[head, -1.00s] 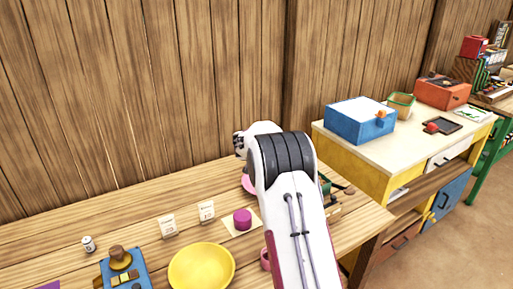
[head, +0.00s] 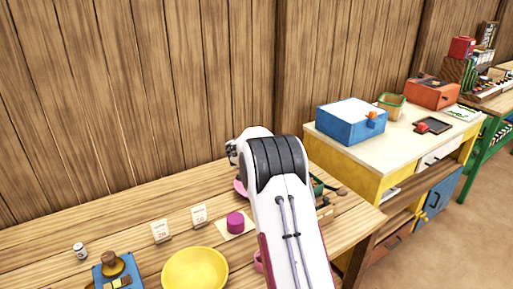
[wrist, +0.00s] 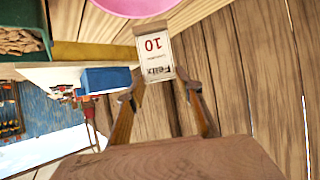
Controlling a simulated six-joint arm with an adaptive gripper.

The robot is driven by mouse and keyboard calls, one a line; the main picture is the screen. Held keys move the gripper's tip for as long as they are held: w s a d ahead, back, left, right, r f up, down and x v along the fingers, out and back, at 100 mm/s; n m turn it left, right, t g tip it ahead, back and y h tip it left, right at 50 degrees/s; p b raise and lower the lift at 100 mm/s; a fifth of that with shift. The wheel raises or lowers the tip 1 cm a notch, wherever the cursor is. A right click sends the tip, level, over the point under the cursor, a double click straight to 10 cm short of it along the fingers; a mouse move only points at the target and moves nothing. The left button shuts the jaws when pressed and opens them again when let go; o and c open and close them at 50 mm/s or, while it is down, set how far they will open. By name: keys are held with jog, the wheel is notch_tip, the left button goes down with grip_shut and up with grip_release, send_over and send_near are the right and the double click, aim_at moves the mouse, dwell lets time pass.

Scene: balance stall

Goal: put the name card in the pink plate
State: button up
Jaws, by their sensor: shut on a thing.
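My gripper (wrist: 160,82) is shut on a small white name card (wrist: 156,55) with a brown edge. The card reads "Felix 10", upside down in the wrist view, and sits between the fingertips. The pink plate (wrist: 136,6) shows at the top edge of the wrist view, just beyond the card, with a gap in the picture between them. My arm hides the gripper and the held card there.
A purple cylinder (head: 235,223), a yellow bowl (head: 195,270) and a blue tray with a brown-topped item lie nearby. A green box (wrist: 22,40) is near the plate. A plank wall stands behind.

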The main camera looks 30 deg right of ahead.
notch_tip(320, 180, down, 10)
jog(key=shift+r, duration=0.2)
dwell(0.8)
jog(key=o, duration=1.3)
jog(key=shift+c, duration=0.2)
notch_tip(320, 180, up, 7)
dwell(0.4)
dwell(0.7)
